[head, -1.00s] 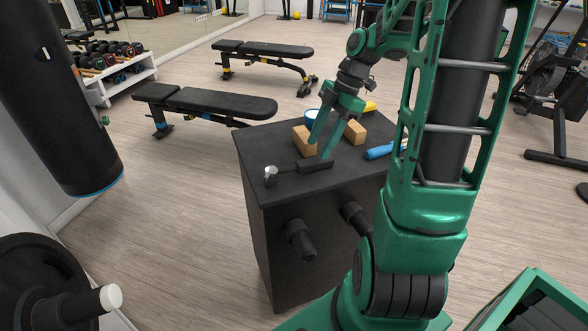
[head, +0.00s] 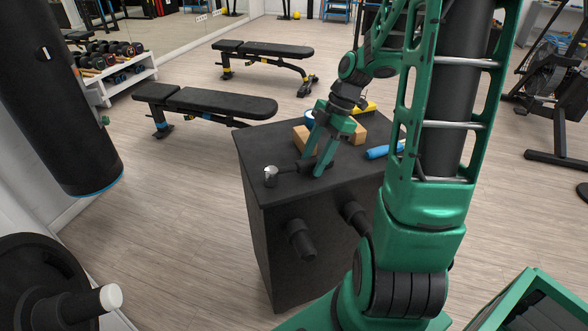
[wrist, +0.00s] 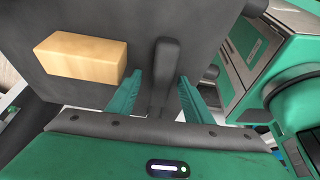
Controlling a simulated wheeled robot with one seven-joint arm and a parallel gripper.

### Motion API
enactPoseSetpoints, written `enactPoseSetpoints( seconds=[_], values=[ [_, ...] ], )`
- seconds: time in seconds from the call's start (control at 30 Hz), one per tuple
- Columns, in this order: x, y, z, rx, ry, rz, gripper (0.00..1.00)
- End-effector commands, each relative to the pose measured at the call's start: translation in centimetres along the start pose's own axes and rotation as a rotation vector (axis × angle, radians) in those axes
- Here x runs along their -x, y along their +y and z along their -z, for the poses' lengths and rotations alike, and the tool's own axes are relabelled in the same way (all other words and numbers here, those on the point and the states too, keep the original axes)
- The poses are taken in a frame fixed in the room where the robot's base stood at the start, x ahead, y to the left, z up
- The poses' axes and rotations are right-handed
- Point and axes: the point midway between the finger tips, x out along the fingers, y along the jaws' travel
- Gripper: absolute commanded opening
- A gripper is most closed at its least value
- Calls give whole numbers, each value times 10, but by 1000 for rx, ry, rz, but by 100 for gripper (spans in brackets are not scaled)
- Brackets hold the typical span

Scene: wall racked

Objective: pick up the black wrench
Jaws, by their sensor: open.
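A tool with a silver head (head: 271,173) and a dark grip lies on top of the black box (head: 262,147); it looks more like a hammer than a wrench. I cannot make out a separate black wrench. My gripper (head: 312,166) is open and points down at the tool's grip end. In the wrist view my gripper (wrist: 160,80) has its green fingers on either side of the dark handle (wrist: 165,65), apart from it. The handle's near end is hidden by the gripper body.
A wooden block (head: 300,138) stands just behind the gripper, also left of the fingers in the wrist view (wrist: 82,56). Another wooden block (head: 359,134), a yellow item (head: 369,107) and a blue roller (head: 378,152) share the box top.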

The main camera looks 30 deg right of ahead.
Motion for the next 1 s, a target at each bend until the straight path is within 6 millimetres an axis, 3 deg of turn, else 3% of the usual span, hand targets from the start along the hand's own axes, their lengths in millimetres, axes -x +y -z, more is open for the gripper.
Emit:
enactPoseSetpoints(
  seconds=[0.53,0.73,1.0],
  values=[
    [-4,0,-2,0,0,0,46],
    [-4,0,-2,0,0,0,1],
    [-3,0,-1,0,0,-1,0]
  ],
)
